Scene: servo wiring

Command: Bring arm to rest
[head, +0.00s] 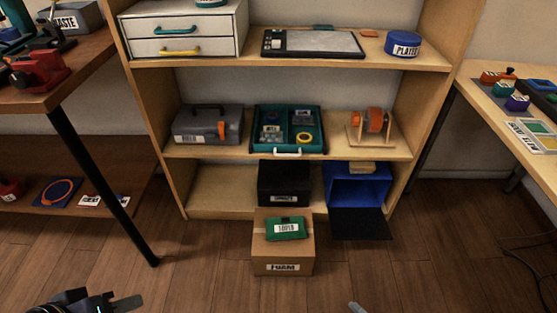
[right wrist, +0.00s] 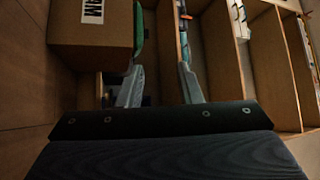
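My left gripper (head: 88,302) is at the bottom left edge of the head view, over the wooden floor and partly cut off. I cannot tell whether it is open. Of my right gripper, only a grey tip (head: 356,307) shows at the bottom edge of the head view. In the right wrist view, its two grey fingers (right wrist: 159,88) stand apart with nothing between them. The cardboard box labelled FOAM (head: 283,255) stands on the floor before the shelf, with a green labelled packet (head: 286,229) on top. The box also shows in the right wrist view (right wrist: 92,28).
A wooden shelf (head: 218,204) holds a drawer unit (head: 187,48), toolbox (head: 208,128), teal tray (head: 314,148), black bin (head: 285,183) and open blue box (head: 356,187). Tables flank it left (head: 60,92) and right (head: 486,97). The front floor is mostly clear.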

